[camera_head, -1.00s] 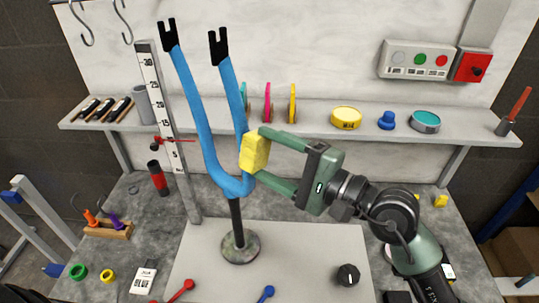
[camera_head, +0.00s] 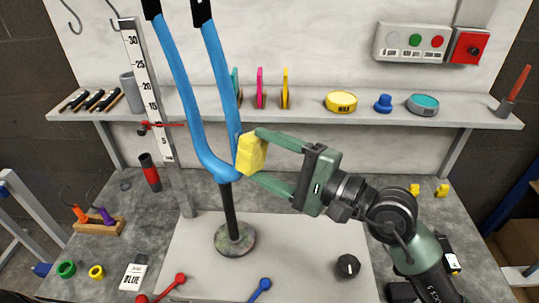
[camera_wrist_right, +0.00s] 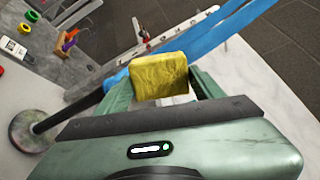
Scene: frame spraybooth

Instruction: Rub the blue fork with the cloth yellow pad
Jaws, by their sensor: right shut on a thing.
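The blue fork (camera_head: 187,100) stands upright on a black post with a round base, its two prongs ending in black tips at the top of the head view. My right gripper (camera_head: 256,158) is shut on the yellow pad (camera_head: 251,154) and holds it at the lower right prong, near the bend. The pad appears to touch the blue tube there, though the exact contact is hard to tell. In the right wrist view the yellow pad (camera_wrist_right: 158,77) sits between the green fingers, in front of the blue fork (camera_wrist_right: 215,35). My left gripper is out of view.
A grey shelf (camera_head: 300,116) behind holds colored discs, a yellow tin (camera_head: 341,102) and a blue knob. A ruler post (camera_head: 146,90) stands left of the fork. A black knob (camera_head: 347,266) and red and blue levers lie around the pale plate (camera_head: 290,245).

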